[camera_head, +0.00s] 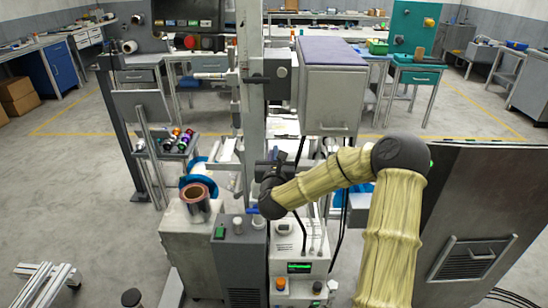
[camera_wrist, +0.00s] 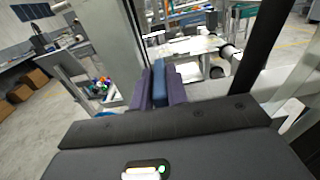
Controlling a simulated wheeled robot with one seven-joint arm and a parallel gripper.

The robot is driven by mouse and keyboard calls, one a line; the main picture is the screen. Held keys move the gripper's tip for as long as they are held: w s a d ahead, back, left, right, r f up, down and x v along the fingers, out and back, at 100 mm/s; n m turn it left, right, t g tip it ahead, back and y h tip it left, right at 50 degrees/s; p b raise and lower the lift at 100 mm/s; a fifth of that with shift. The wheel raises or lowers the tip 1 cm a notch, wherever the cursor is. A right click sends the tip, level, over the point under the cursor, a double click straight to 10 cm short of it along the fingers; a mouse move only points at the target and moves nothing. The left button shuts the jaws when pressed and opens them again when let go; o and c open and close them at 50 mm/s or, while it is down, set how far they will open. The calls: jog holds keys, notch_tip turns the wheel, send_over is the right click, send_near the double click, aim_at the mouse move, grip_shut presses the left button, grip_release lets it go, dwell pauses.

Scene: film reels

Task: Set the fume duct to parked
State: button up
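My gripper (camera_wrist: 160,90) shows in the wrist view with two dark purple fingers. A narrow blue piece (camera_wrist: 160,82), like a handle, stands between them, with a finger close against each side. In the head view my gripper (camera_head: 277,160) is beside the grey upright column of the machine, at the end of my yellow-sleeved arm, and its fingertips are small and dark there. I cannot tell which part is the fume duct, nor whether the blue piece belongs to it.
The grey column (camera_head: 252,110) stands close to my gripper. A grey cabinet with a purple top (camera_head: 333,90) is behind it. A copper-coloured roll (camera_head: 196,200) and a control box with a green display (camera_head: 299,267) are in front. A dark panel (camera_head: 480,220) stands at right.

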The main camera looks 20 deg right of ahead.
jog(key=o, duration=0.4)
jog(key=shift+a, duration=0.1)
jog(key=b+v, duration=1.2)
jog(key=v, duration=0.5)
jog(key=shift+s, duration=0.2)
dwell(0.3)
